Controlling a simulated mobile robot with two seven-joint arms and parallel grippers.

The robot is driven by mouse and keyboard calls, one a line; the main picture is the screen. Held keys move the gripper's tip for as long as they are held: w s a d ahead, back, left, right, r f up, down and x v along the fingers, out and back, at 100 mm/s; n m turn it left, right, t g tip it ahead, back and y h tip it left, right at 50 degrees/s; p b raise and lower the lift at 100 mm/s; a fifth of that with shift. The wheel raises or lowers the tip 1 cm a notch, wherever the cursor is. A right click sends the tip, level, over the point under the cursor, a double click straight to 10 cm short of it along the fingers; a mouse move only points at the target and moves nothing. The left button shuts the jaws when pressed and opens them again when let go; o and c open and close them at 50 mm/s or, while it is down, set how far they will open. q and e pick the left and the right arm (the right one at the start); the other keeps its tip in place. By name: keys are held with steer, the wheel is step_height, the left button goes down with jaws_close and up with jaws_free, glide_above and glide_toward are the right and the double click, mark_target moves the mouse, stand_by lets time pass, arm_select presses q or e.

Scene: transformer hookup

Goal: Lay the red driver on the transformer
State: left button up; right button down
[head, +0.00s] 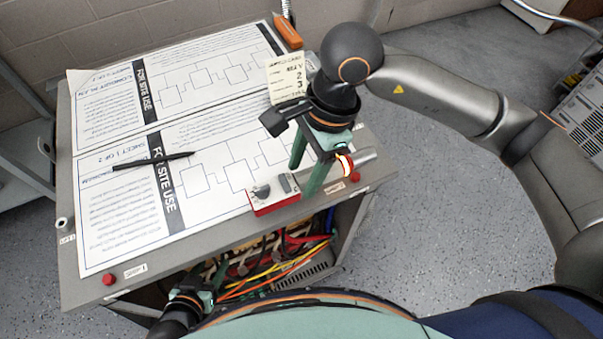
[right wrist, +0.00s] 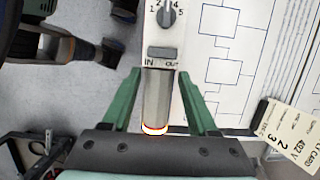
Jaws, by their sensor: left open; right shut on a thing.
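The red driver (head: 273,206) has a pale top with a numbered knob, an IN/OUT switch and a grey barrel, clear in the right wrist view (right wrist: 157,98). My right gripper (head: 306,180) is shut on the barrel, one finger on each side. The driver is over the front edge of the grey cabinet top (head: 85,290), which I take to be the transformer. I cannot tell whether the driver touches the top. My left gripper (head: 208,284) is open and empty, low by the cabinet's open front; my body partly hides it.
Printed sheets (head: 120,220) cover most of the top, with a black pen (head: 153,161) on them. An orange-handled tool (head: 288,33) lies at the far edge. A cream card (head: 287,78) stands near my right wrist. Coloured wires (head: 270,268) fill the open front.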

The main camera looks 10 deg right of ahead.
mark_target(305, 170)
steer(key=shift+w+a+f, duration=0.15)
steer(key=shift+w+f, duration=0.15)
steer(key=shift+w, duration=0.05)
steer(key=f, duration=0.3)
steer(key=shift+w+f, duration=0.2)
steer(key=shift+f, duration=0.1)
steer(key=shift+c, duration=0.8)
jaws_free()
steer(key=v, duration=1.2)
